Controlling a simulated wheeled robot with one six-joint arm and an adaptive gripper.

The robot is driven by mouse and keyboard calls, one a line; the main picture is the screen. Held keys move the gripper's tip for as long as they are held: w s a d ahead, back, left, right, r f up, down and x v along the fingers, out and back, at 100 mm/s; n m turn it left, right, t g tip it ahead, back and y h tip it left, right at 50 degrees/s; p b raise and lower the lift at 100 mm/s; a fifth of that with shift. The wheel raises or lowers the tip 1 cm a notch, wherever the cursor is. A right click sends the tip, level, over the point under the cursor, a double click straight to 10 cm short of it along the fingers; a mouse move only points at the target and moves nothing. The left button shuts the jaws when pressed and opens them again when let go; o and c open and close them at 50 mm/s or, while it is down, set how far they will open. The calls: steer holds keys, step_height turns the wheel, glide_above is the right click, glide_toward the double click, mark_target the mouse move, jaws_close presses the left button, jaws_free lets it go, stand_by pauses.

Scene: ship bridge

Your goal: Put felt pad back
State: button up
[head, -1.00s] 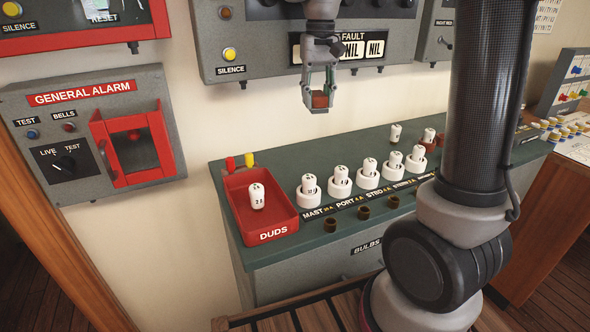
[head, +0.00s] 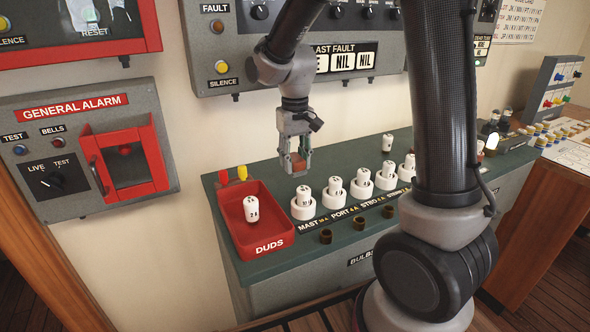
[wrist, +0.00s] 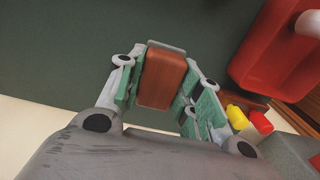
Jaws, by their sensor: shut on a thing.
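The felt pad is a reddish-brown block with a thin grey edge, seen in the wrist view (wrist: 162,78). My gripper (head: 297,163) is shut on it, with green-lined fingers on both sides. In the head view the gripper hangs over the back of the green bench top (head: 350,222), behind the white numbered cylinders and right of the red DUDS tray (head: 273,246). The pad looks above the bench; the exact gap cannot be told.
Several white cylinders in cups (head: 303,205) line the bench, with brown sockets (head: 326,236) in front. A fault panel (head: 225,45) is on the wall behind.

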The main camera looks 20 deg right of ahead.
mark_target(295, 170)
steer(key=shift+f, duration=1.6)
steer(key=shift+f, duration=0.1)
steer(key=o, duration=1.2)
steer(key=shift+c, duration=0.2)
